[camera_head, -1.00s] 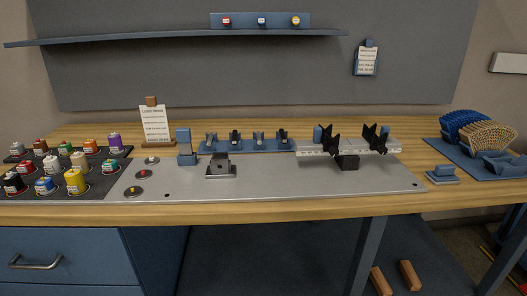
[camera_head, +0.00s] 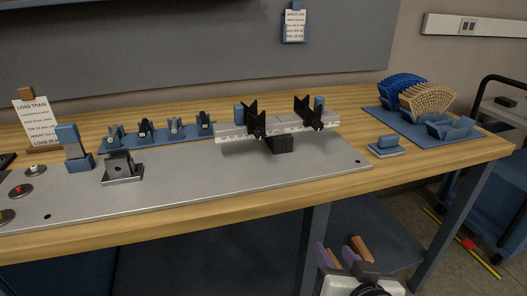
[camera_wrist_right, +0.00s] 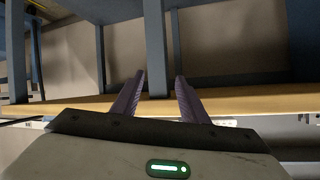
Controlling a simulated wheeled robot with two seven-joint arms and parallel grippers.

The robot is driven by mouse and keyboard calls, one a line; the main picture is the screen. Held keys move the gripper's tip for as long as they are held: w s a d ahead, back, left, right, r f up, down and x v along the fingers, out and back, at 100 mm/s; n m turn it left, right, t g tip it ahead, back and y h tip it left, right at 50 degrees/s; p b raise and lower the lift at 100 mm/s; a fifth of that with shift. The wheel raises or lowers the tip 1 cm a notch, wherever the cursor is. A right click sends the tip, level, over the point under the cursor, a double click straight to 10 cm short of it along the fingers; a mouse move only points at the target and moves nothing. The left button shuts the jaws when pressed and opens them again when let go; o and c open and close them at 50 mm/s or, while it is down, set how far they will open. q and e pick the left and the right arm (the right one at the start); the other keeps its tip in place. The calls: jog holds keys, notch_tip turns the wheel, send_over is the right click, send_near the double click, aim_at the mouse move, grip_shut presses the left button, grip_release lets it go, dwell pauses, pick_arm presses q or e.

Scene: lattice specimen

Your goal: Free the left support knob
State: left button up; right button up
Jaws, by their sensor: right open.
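Two black V-shaped supports stand on a pale graduated rail (camera_head: 234,133) on the grey bench plate: the left support (camera_head: 256,122) and the right support (camera_head: 308,113). The left support's knob is too small to tell apart from its black body. My right gripper (camera_head: 335,256) is at the bottom of the head view, in front of the bench and below its top edge, well apart from the supports. Its purple fingers are apart with nothing between them, as the right wrist view (camera_wrist_right: 157,92) also shows. My left gripper is not in view.
A grey metal block (camera_head: 122,168) and a blue upright block (camera_head: 72,146) stand left of the rail. Several small holders sit on a blue strip behind. A blue mat (camera_head: 400,124) with fan-shaped specimens lies at right. The bench's front edge and leg (camera_head: 314,228) are near my right gripper.

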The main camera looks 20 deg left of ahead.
aim_at(261, 136)
jog(key=w+a+r+n+t+y, duration=0.1)
jog(key=a+r, duration=0.3)
jog(key=r, duration=0.1)
jog(key=w+a+r+n+t+y, duration=0.1)
jog(key=w+a+r+y, duration=0.1)
jog(key=a+r, duration=0.3)
jog(key=w+a+r+n+t+y, duration=0.1)
jog(key=w+a+r+y, duration=0.1)
jog(key=a+r, duration=0.2)
jog(key=shift+a+r, duration=0.2)
jog(key=shift+r, duration=0.4)
jog(key=shift+a+r, duration=0.2)
jog(key=shift+r, duration=0.35)
jog(key=shift+w+a+r, duration=0.1)
jog(key=shift+w+a, duration=0.05)
jog(key=shift+a, duration=0.1)
jog(key=b+x, duration=0.1)
jog(key=x, duration=0.8)
jog(key=shift+w+a, duration=0.2)
jog(key=shift+w, duration=0.1)
jog(key=shift+r, duration=0.1)
jog(key=shift+c, duration=0.2)
grip_shut()
